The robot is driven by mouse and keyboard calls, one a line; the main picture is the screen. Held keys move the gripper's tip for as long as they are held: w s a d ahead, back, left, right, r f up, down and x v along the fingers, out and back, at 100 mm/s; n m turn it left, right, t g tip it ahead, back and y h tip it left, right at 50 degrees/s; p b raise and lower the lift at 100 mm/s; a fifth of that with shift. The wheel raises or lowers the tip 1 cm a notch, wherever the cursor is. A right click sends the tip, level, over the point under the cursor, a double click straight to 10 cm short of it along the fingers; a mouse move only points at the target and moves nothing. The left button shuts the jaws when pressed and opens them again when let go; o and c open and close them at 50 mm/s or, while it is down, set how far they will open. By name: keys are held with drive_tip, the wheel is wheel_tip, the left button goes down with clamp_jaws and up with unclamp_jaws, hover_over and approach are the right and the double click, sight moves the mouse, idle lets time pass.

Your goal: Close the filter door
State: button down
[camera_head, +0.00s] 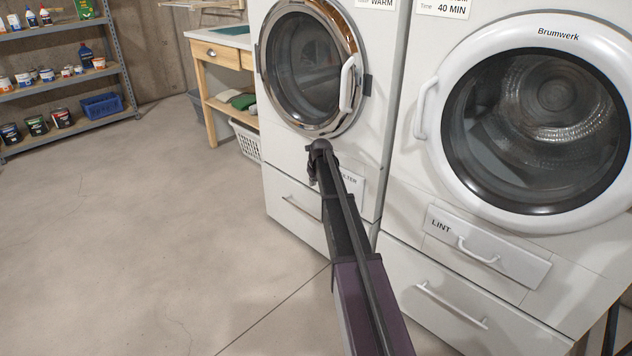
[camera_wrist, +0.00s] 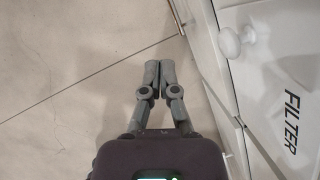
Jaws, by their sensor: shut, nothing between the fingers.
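The filter door shows in the wrist view as a white panel (camera_wrist: 270,75) with dark FILTER lettering and a round white knob (camera_wrist: 230,41). In the head view, part of the filter door (camera_head: 354,183) shows low on the left machine, with my arm covering much of it. I cannot tell from these views how far it stands open. My gripper (camera_wrist: 159,66) is shut and empty, its fingertips together above the floor, left of the panel and knob and apart from them. In the head view, my gripper (camera_head: 312,180) is small and dark in front of the left machine.
The left machine has a chrome round door (camera_head: 311,68). The right machine has a white round door (camera_head: 540,110) and a LINT drawer (camera_head: 487,248). A wooden workbench (camera_head: 210,80) and a laundry basket (camera_head: 245,141) stand behind left. The concrete floor at left is clear.

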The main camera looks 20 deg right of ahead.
wheel_tip(320, 180, up, 7)
drive_tip(key=s+a+p, duration=0.1)
drive_tip(key=a+p, duration=0.1)
drive_tip(key=p, duration=0.4)
drive_tip(key=shift+a, duration=0.3)
idle(0.4)
drive_tip(key=s+a+n+g, duration=0.1)
drive_tip(key=s+a+n, duration=0.6)
drive_tip(key=s+n, duration=0.5)
drive_tip(key=s+a+f+n+g, duration=0.1)
drive_tip(key=s+a+n+g, duration=0.1)
drive_tip(key=s+a+n, duration=0.8)
drive_tip(key=s+a+n+g, duration=0.1)
drive_tip(key=s+a+n, duration=0.3)
drive_tip(key=s+n, duration=1)
wheel_tip(320, 180, up, 34)
drive_tip(key=s+p, duration=0.1)
drive_tip(key=p, duration=3.3)
drive_tip(key=shift+s, duration=0.2)
drive_tip(key=shift+a+f, duration=0.1)
drive_tip(key=shift+f, duration=0.05)
